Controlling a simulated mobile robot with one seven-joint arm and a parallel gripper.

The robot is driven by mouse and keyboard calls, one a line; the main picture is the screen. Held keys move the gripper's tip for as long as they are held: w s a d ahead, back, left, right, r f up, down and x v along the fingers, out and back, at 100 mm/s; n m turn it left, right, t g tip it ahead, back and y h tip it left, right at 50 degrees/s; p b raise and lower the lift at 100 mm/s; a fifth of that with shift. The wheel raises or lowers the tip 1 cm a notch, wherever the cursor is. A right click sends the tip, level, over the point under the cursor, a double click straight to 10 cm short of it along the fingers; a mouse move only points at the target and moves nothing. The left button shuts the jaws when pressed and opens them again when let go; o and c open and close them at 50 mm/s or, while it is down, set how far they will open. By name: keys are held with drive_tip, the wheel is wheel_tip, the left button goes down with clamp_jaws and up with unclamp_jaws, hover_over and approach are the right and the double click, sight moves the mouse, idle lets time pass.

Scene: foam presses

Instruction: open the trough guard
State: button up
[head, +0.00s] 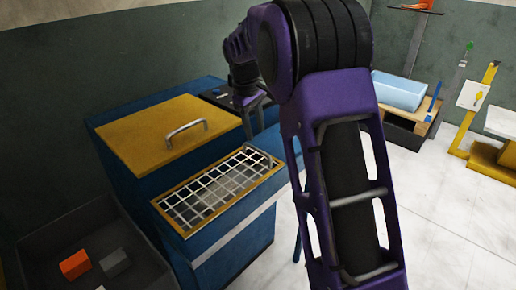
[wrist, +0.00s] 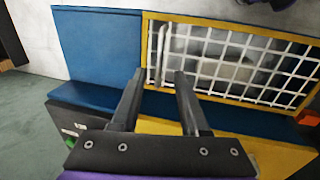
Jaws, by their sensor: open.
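The trough guard (head: 220,188) is a white wire mesh in a yellow frame, lying flat over the trough in the front of the blue press. Its pale bar handle (head: 257,152) stands at the right end of the mesh. In the wrist view the guard (wrist: 243,94) fills the upper right, with its handle (wrist: 161,55) near its left end. My gripper (head: 254,122) is above the press near the handle end. In the wrist view its fingers (wrist: 159,76) are apart and empty, with the handle just beyond the gap between their tips. Contact with the handle is not visible.
A yellow lid (head: 150,145) with its own handle (head: 187,129) lies behind the guard. A dark bin (head: 50,230) holds an orange block (head: 75,264) and a grey block (head: 115,262). Other equipment stands at right; pale floor (head: 445,225) lies clear before it.

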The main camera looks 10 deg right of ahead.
sight(258, 152)
drive_tip(key=f, duration=0.4)
drive_tip(key=w+d+f+b, duration=0.1)
drive_tip(key=f, duration=0.2)
drive_tip(key=shift+d, duration=0.1)
drive_tip(key=shift+r, duration=0.1)
clamp_jaws()
idle(1.1)
